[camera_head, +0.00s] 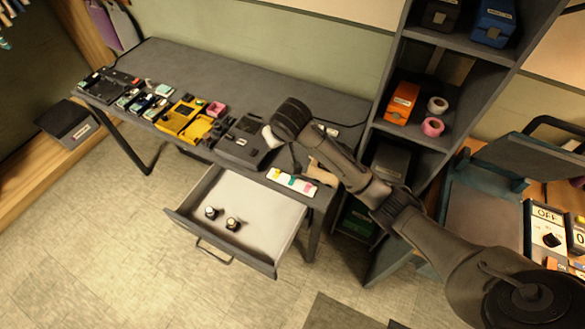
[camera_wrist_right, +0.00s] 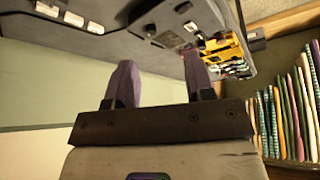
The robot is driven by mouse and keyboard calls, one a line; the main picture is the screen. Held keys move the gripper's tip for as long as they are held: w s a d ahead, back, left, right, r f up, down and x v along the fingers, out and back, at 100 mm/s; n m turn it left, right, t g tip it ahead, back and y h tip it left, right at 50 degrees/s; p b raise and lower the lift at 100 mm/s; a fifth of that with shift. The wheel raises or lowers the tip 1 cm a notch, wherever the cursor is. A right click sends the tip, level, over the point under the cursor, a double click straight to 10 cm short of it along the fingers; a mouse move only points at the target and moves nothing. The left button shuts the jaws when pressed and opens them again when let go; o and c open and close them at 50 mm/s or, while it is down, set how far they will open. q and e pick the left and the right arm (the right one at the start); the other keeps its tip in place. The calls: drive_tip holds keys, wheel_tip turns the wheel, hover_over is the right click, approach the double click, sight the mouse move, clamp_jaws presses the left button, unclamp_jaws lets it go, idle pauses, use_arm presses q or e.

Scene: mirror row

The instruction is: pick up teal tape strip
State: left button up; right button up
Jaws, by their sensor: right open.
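A white card (camera_head: 292,182) with small coloured strips lies near the table's front right edge, above the open drawer. My right gripper (camera_head: 269,138) is over the table, behind and left of the card, beside a dark grey box. In the right wrist view my right gripper (camera_wrist_right: 160,70) has its two fingers apart with nothing between them. I cannot make out the teal strip in that view. My left gripper is not in view.
The grey table (camera_head: 330,97) holds a dark box (camera_head: 240,146), yellow bins (camera_head: 182,115) and several small items on the left. The open drawer (camera_head: 245,205) holds two small objects. A dark shelf (camera_head: 385,75) stands right of the table. The table's back is clear.

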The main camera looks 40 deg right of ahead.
drive_tip(key=d+f+m+g, duration=0.1)
drive_tip(key=d+m+g, duration=0.1)
drive_tip(key=d+m, duration=0.1)
drive_tip(key=m+g+y, duration=0.1)
drive_tip(key=m+g, duration=0.2)
drive_tip(key=m, duration=0.6)
hover_over(293, 177)
drive_tip(key=f, duration=1.3)
drive_tip(key=shift+d+f, duration=0.25)
drive_tip(key=shift+a+f, duration=0.15)
drive_tip(key=shift+f, duration=1.2)
drive_tip(key=shift+a+f, duration=0.1)
drive_tip(key=shift+f, duration=1.2)
drive_tip(key=shift+c, duration=0.5)
clamp_jaws()
